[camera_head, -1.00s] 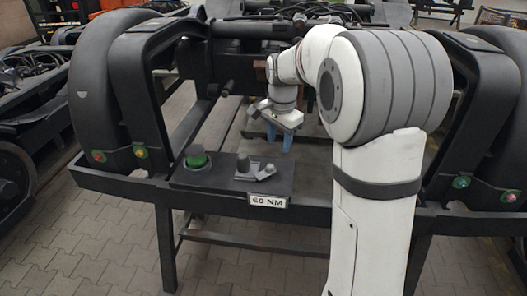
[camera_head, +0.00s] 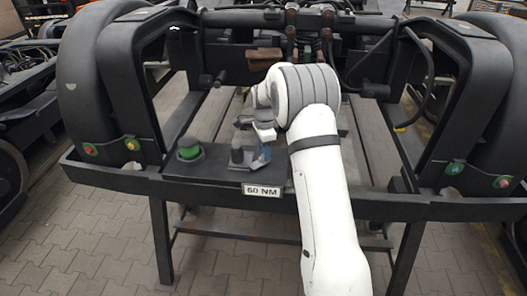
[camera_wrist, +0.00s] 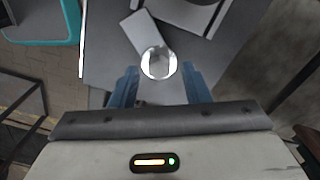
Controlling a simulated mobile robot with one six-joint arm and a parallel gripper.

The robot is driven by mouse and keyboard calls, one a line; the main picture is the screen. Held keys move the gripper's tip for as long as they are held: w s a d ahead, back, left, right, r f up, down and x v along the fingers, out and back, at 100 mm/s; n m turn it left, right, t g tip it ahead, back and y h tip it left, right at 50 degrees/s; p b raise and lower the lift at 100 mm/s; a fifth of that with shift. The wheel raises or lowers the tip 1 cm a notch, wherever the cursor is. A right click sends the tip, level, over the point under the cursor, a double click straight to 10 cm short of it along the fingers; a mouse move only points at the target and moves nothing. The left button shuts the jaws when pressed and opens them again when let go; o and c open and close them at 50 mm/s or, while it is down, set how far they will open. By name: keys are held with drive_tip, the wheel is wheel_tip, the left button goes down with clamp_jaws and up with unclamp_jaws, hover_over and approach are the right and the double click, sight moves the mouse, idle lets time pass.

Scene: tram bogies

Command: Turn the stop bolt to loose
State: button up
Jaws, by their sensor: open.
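The dark plate (camera_head: 215,172) on the frame's front beam carries a green-based knob (camera_head: 188,150) and an upright dark grey post (camera_head: 237,151). My gripper (camera_head: 262,156) is low at the right end of this plate, close beside the post. In the wrist view my gripper (camera_wrist: 160,88) is open, its two blue fingers apart. A round bright metal head (camera_wrist: 158,63), which looks like the stop bolt, lies just beyond the fingertips, roughly centred between them. A flat grey bar (camera_wrist: 140,30) reaches from it up and left. I cannot tell whether the fingers touch it. In the head view my arm hides it.
A "60 NM" label (camera_head: 263,191) is on the beam below the plate. Small coloured lamps (camera_head: 131,144) are on the frame's uprights. Hoses and a crossbar (camera_head: 240,17) lie behind. A teal part (camera_wrist: 40,28) shows at the wrist view's upper left.

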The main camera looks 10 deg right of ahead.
drive_tip(key=shift+f, duration=0.55)
clamp_jaws()
